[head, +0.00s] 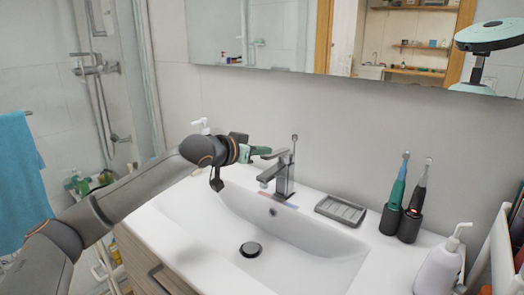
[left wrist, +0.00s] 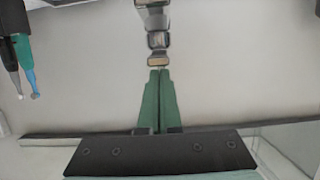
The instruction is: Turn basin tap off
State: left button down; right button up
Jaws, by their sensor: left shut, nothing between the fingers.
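The grey basin tap (head: 284,182) stands at the back edge of the white basin (head: 215,215), with its lever (head: 279,153) on top. My left gripper (head: 266,150) comes in from the left at lever height. Its green fingers are shut with nothing between them. The fingertips are at the lever's left end; I cannot tell whether they touch it. In the left wrist view, the closed fingers (left wrist: 159,72) point at the tap (left wrist: 157,40), which shows just beyond the tips. No water stream is visible. My right gripper is not in view.
A grey soap dish (head: 341,210) lies right of the tap. Two toothbrushes in dark holders (head: 400,222) and a white pump bottle (head: 438,264) stand farther right. The mirror (head: 270,40) hangs above. A black drain plug (head: 250,249) sits in the basin.

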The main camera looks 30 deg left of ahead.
pick_arm(q)
jog(key=shift+w+r+p, duration=0.1)
jog(key=shift+r+p, duration=0.4)
jog(key=shift+r, duration=0.15)
jog(key=s+r+p, duration=0.1)
jog(key=s+r, duration=0.5)
jog(key=s, duration=0.3)
jog(key=shift+a, duration=0.35)
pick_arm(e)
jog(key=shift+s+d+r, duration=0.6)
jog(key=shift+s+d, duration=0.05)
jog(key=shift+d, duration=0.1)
